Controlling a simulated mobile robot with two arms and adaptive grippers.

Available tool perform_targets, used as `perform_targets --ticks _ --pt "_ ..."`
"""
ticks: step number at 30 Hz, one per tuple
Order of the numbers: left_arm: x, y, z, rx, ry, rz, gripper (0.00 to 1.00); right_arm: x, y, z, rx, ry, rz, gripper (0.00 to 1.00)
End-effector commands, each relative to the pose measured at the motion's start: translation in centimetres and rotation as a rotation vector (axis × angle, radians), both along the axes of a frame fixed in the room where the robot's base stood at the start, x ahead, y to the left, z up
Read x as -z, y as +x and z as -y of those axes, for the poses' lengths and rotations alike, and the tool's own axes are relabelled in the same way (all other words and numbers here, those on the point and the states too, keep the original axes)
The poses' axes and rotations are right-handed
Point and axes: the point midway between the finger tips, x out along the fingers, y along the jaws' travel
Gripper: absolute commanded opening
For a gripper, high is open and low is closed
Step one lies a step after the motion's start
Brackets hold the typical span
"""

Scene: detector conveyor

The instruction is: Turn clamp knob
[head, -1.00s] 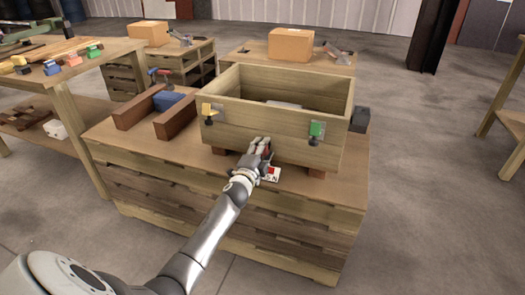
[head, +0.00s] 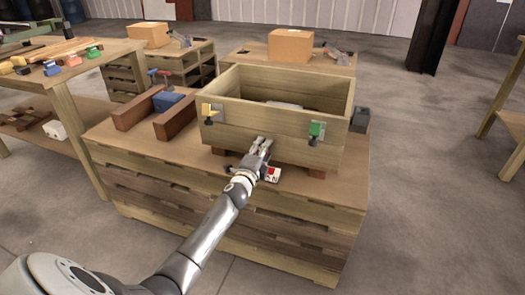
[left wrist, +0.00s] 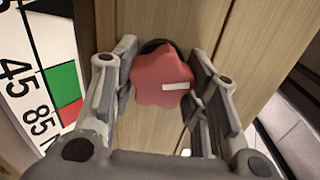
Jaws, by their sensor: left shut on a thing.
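A red, lobed clamp knob (left wrist: 161,75) with a white mark on its face sits between the fingers of my left gripper (left wrist: 163,58) in the left wrist view. The fingers are shut on it, one on each side. In the head view my left gripper (head: 263,146) is low at the front wall of the wooden box (head: 238,138), and its fingers hide the knob. A white scale card with numbers and green and red patches shows beside the knob in the left wrist view (left wrist: 42,70). My right gripper is not in view.
The box stands on a slatted workbench (head: 330,188). A yellow clamp (head: 208,112) and a green clamp (head: 316,131) sit on its front wall. Brown blocks (head: 140,107) and a blue block (head: 168,102) lie to its left. A dark grey block (head: 361,119) is at its right.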

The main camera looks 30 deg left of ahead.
Motion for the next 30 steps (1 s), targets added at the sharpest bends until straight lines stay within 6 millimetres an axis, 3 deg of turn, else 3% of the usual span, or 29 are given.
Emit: perform_targets --ticks 1,2,7,20,30 --pt "0.2 0.0 0.1 0.001 -0.002 -0.004 0.18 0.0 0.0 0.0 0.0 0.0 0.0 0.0" --pt "0.2 0.0 0.1 0.001 -0.002 -0.004 0.44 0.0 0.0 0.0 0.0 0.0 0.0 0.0" --pt "0.2 0.0 0.1 0.001 -0.002 -0.003 0.64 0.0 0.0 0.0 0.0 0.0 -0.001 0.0" --pt "0.1 -0.6 0.1 0.001 0.0 0.0 0.64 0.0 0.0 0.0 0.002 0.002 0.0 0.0" --pt "0.2 -5.5 1.4 0.002 0.0 -0.002 0.64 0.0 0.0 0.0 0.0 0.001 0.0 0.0"
